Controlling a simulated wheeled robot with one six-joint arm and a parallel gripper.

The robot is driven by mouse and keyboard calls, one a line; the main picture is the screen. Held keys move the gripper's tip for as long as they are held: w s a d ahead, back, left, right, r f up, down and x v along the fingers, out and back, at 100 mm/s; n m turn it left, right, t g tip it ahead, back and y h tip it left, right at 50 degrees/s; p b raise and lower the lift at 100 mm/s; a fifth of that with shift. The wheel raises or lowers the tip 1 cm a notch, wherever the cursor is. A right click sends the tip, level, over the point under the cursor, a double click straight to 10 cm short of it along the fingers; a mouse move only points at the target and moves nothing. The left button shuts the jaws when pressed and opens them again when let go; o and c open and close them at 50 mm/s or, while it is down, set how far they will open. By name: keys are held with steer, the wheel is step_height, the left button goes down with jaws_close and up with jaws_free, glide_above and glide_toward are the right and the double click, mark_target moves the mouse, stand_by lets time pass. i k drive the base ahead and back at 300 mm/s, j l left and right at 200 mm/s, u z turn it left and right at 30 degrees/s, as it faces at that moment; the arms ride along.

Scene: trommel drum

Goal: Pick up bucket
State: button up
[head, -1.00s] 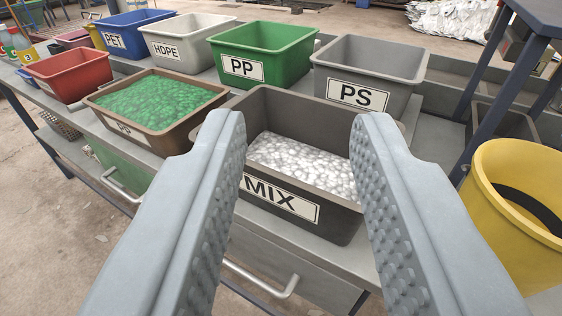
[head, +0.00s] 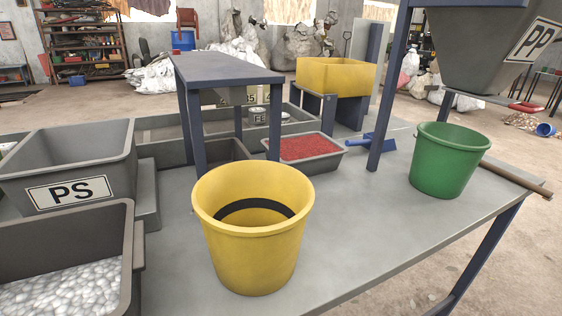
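A yellow bucket (head: 252,262) stands upright on the grey workbench in the middle of the head view. It looks empty, with a dark band showing on its inner wall. A green bucket (head: 442,168) stands upright further right on the bench, near its right edge, under a grey hopper. Neither bucket has anything gripping it in view. My gripper does not show in this view.
A bin marked PS (head: 65,180) and a dark bin of white flakes (head: 70,245) stand at left. Behind the yellow bucket are a blue-legged stand (head: 222,68), a tray of red flakes (head: 307,165) and a blue scoop (head: 378,143). The bench between the buckets (head: 365,215) is clear.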

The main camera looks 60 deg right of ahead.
mark_target(446, 156)
steer(key=z, duration=2.35)
